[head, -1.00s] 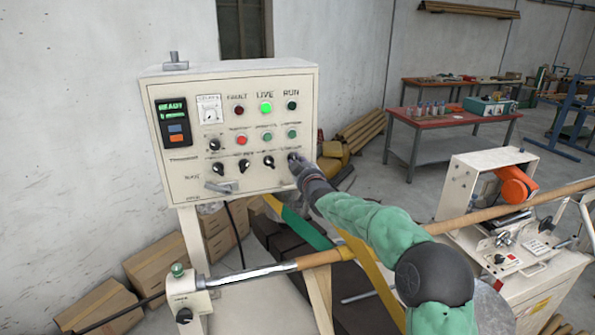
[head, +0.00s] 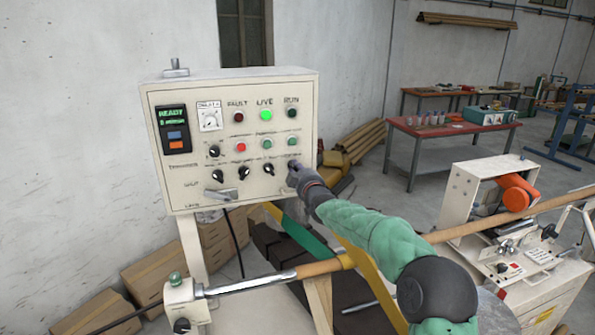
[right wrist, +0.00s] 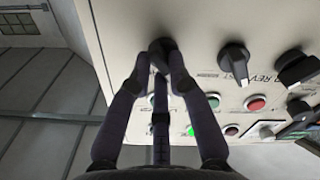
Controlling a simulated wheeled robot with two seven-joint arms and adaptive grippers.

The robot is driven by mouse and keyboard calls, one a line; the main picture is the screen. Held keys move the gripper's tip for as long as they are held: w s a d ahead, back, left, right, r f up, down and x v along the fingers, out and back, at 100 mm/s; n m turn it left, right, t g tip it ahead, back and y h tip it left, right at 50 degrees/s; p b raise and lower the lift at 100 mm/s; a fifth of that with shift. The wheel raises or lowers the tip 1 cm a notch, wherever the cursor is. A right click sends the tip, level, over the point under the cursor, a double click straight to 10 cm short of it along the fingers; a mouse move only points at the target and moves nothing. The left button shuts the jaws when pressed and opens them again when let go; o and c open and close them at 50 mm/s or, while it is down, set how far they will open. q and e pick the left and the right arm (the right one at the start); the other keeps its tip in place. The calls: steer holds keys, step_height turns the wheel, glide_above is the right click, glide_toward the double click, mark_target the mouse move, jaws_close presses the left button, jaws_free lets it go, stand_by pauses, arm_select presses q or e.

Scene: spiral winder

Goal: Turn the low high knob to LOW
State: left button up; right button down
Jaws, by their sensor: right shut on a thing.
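The cream control panel (head: 170,198) stands at the left of the head view, with a lower row of black knobs. My right gripper (head: 293,172) is at the right end of that row, over the rightmost knob. In the right wrist view the fingers (right wrist: 160,68) close around this black knob (right wrist: 161,44) at the panel face. The fingers cover most of the knob, so its pointer direction and label cannot be read. My left gripper is not in view.
Neighbouring black knobs (head: 268,170) (right wrist: 235,60) sit close beside the held one. Coloured buttons and lamps (head: 265,115) are above. A long tube (head: 320,267) runs below the panel. A red table (head: 440,130) stands behind at the right.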

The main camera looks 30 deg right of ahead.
steer(key=c, duration=1.1)
jaws_free()
steer(key=shift+c, duration=0.2)
steer(key=shift+s, duration=0.1)
steer(key=v, duration=1.1)
steer(key=shift+s, duration=0.4)
steer(key=shift+f, duration=0.1)
